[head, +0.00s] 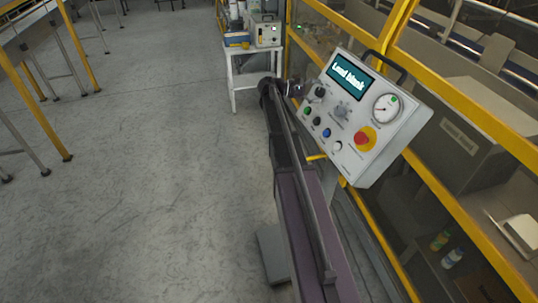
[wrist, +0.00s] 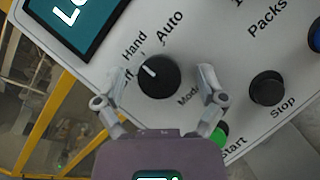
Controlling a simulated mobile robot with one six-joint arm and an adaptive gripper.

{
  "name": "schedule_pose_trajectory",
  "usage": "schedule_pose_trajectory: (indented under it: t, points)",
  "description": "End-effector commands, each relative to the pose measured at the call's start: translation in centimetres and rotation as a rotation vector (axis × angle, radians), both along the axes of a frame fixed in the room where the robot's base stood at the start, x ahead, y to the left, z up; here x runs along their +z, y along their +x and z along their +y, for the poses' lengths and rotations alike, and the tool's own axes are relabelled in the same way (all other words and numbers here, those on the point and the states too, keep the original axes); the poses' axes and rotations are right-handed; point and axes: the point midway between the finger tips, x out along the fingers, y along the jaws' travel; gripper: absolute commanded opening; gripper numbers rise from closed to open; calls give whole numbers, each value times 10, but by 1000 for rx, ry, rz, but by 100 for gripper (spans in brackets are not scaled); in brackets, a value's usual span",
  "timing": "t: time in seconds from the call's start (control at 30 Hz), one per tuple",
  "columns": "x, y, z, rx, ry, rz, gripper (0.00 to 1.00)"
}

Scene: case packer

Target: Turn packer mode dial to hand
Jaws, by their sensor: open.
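The mode dial (wrist: 158,76) is a round black knob with a white pointer mark, on the light grey control panel (head: 350,75). In the wrist view its mark points up and left, between the partly hidden "Off" label and "Hand"; I cannot tell exactly which it is set to. "Auto" is printed further right. My gripper (wrist: 160,92) is open, with one finger on each side of the dial, apart from it in the picture. In the head view my gripper (head: 300,88) is at the panel's left edge, close to the dial (head: 319,92).
A green start button (wrist: 219,136) and black stop button (wrist: 267,88) sit right of the dial. The panel also carries a display (head: 350,76), a gauge (head: 386,108) and a red emergency stop (head: 363,138). Yellow guard framing stands behind; open floor lies left.

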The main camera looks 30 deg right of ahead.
Motion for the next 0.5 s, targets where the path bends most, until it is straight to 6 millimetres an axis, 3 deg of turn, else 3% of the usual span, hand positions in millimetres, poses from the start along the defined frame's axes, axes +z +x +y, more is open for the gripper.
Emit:
schedule_pose_trajectory:
  t: [0.5]
  points:
    - [-1, -3, 1, 199, 38, 343, 90]
